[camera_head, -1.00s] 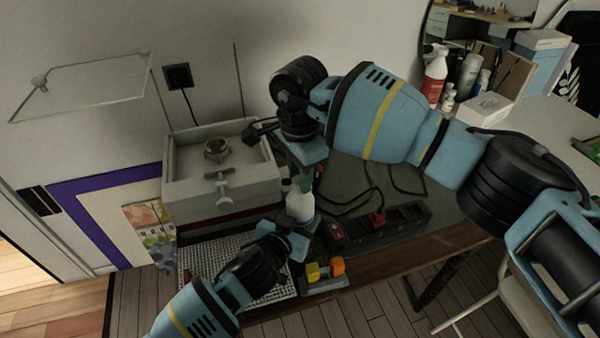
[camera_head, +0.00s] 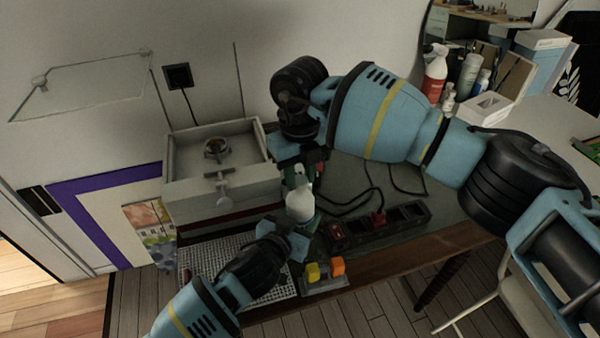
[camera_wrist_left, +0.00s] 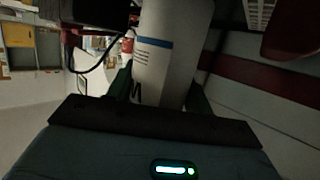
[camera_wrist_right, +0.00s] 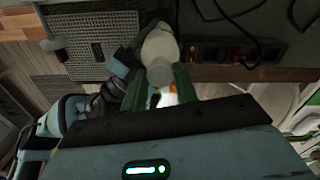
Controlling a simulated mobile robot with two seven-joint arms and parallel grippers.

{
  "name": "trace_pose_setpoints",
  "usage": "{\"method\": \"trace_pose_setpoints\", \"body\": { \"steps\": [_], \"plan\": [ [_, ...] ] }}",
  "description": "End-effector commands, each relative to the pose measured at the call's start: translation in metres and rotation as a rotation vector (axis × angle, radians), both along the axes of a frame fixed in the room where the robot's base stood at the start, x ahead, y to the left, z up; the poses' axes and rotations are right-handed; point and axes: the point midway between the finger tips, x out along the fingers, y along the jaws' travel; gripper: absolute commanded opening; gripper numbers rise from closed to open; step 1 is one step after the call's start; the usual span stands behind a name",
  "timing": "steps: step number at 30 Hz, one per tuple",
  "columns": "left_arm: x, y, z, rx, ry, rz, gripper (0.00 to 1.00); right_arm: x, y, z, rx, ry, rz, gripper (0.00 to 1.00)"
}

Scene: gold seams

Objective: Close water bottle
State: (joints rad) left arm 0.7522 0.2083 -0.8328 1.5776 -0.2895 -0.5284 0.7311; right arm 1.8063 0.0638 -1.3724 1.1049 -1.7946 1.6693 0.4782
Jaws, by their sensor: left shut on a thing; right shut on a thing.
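The white water bottle (camera_head: 299,204) stands upright between my two grippers in the head view. My left gripper (camera_head: 299,224) is shut around its lower body. In the left wrist view the bottle (camera_wrist_left: 168,50), with a blue stripe and dark print, sits between the green fingers. My right gripper (camera_head: 301,178) comes from above and is at the bottle's top. In the right wrist view its green fingers are shut on a pale round piece, seemingly the cap (camera_wrist_right: 160,75), in line with the bottle (camera_wrist_right: 158,46). Whether the cap is seated cannot be told.
A grey box-like sink (camera_head: 215,195) stands left of the bottle. A power strip (camera_head: 385,224) with cables lies to the right. A white grid mat (camera_head: 225,258) and yellow and orange blocks (camera_head: 325,270) are near the front edge. Spray bottles (camera_head: 435,75) stand far back right.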

Motion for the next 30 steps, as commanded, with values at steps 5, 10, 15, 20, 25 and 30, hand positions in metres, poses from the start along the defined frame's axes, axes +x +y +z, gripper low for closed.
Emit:
{"method": "trace_pose_setpoints", "body": {
  "steps": [5,10,15,20,25,30],
  "plan": [
    [-0.0002,0.0002,-0.0007,0.0,0.001,0.0,0.0,0.0002,-0.0007,-0.0003,0.001,-0.001,-0.283,0.02],
    [-0.0002,0.0003,-0.0007,0.0,0.001,0.0,0.0,0.0002,-0.0008,-0.0004,0.002,-0.002,-0.553,0.02],
    [-0.0001,0.0003,-0.0008,0.0,0.002,0.0,0.0,-0.0001,-0.0009,-0.0005,0.003,-0.002,-0.816,0.02],
    [-0.0001,0.0004,-0.0008,0.0,0.002,0.001,0.0,0.0,-0.0009,-0.0006,0.004,-0.002,-0.949,0.02],
    [-0.0001,0.0004,-0.0008,-0.001,0.003,0.002,0.0,-0.0002,-0.0009,-0.0006,0.003,-0.003,-0.946,0.37],
    [-0.0001,0.0004,-0.0008,0.0,0.002,0.001,0.0,-0.0001,-0.0008,-0.0007,0.003,-0.003,-0.944,0.55]
  ]
}}
